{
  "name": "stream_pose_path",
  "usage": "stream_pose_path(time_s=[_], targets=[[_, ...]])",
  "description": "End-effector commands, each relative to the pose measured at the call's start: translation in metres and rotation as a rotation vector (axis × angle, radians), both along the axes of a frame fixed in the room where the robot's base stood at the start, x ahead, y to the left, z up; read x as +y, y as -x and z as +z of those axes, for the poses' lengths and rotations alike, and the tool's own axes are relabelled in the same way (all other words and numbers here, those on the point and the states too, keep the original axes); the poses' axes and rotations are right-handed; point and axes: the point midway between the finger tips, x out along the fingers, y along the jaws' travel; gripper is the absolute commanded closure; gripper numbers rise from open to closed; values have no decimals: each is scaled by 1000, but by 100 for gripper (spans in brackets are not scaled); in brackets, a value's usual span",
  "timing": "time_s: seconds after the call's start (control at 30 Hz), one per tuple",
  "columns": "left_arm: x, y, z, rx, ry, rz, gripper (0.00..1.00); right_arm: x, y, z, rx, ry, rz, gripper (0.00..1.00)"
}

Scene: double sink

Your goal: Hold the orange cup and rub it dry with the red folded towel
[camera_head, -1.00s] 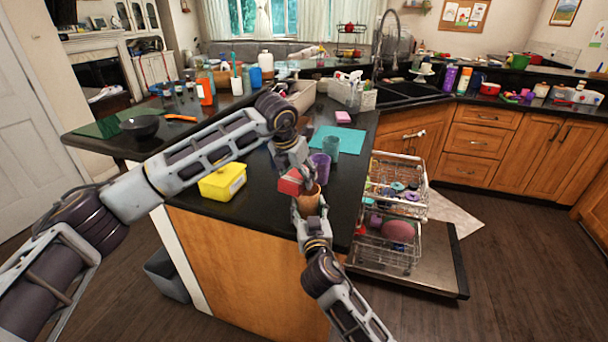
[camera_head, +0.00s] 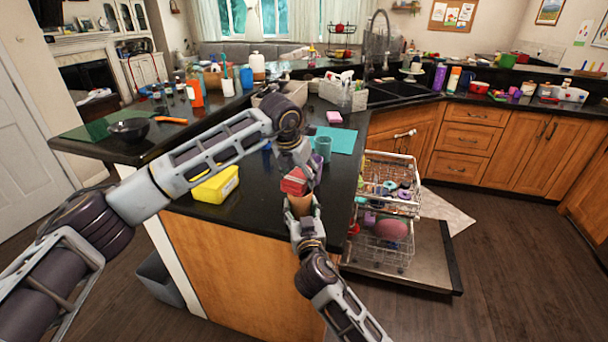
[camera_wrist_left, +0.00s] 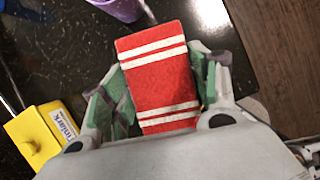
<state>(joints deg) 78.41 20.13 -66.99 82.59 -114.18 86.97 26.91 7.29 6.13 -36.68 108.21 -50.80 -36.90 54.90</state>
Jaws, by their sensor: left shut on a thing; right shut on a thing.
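The orange cup (camera_head: 300,206) is held upright by my right gripper (camera_head: 303,216), just beyond the counter's near edge. The red folded towel (camera_head: 294,181) is in my left gripper (camera_head: 299,175), directly above the cup's mouth; they appear to touch, but I cannot tell for sure. In the left wrist view the towel (camera_wrist_left: 160,75) shows white stripes and sits between the green-padded fingers. The cup is not visible in that view, and its rim is partly hidden by the towel in the head view.
A yellow box (camera_head: 215,185) lies on the dark counter to the left. A teal cup (camera_head: 322,150) and a teal mat (camera_head: 345,140) are behind the grippers. The open dishwasher (camera_head: 405,262) with loaded racks stands to the right. A black bowl (camera_head: 130,129) is farther left.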

Motion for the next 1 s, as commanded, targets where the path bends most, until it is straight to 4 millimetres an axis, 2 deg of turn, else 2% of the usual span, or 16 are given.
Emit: stream_pose_path(time_s=[0.47, 1.0], targets=[[30, 4, -1, 2, -1, 2, 62, -1, 0, 1, -1, 0, -1, 70], [-5, 0, 0, 1, 0, 0, 62, 0, 0, 1, -2, 0, 0, 70]])
